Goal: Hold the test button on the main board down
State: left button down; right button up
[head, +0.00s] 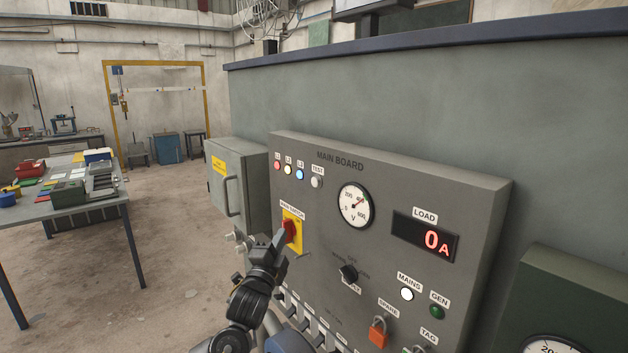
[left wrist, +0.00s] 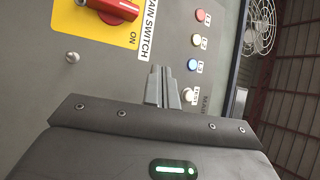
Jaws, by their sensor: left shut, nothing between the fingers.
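The grey main board (head: 390,185) stands on the right in the head view. The test button (head: 316,182) is a small pale round button at its upper left, right of the lamps. It also shows in the left wrist view (left wrist: 190,96), just right of the fingertips and partly beside them. My left gripper (head: 279,238) is shut and empty, pointing up in front of the board near the main switch in the head view. Its closed fingers show in the left wrist view (left wrist: 161,82). I cannot tell the gap to the board. My right gripper is out of view.
The red main switch (head: 290,231) on its yellow plate is close by the left fingertips. Red, yellowish and blue lamps (head: 288,170) sit left of the test button. A grey cabinet (head: 236,187) with a handle stands left of the board. A cluttered table (head: 115,195) stands far left.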

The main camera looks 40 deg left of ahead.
aim_at(316, 182)
pick_arm(q)
jog(key=s+d+r+t, duration=0.1)
jog(key=s+r, duration=0.1)
jog(key=r, duration=0.4)
jog(key=s+d+r+m+t+p, duration=0.1)
jog(key=s+r, duration=0.1)
jog(key=r, duration=0.5)
jog(key=shift+s+t, duration=0.2)
jog(key=shift+t, duration=0.1)
jog(key=shift+w+r, duration=0.1)
jog(key=w+d, duration=0.2)
jog(key=w, duration=0.6)
jog(key=shift+w+d, duration=0.15)
jog(key=shift+d, duration=0.05)
jog(key=shift+w, duration=0.15)
dwell(1.1)
jog(key=shift+w+d, duration=0.15)
jog(key=shift+w, duration=0.1)
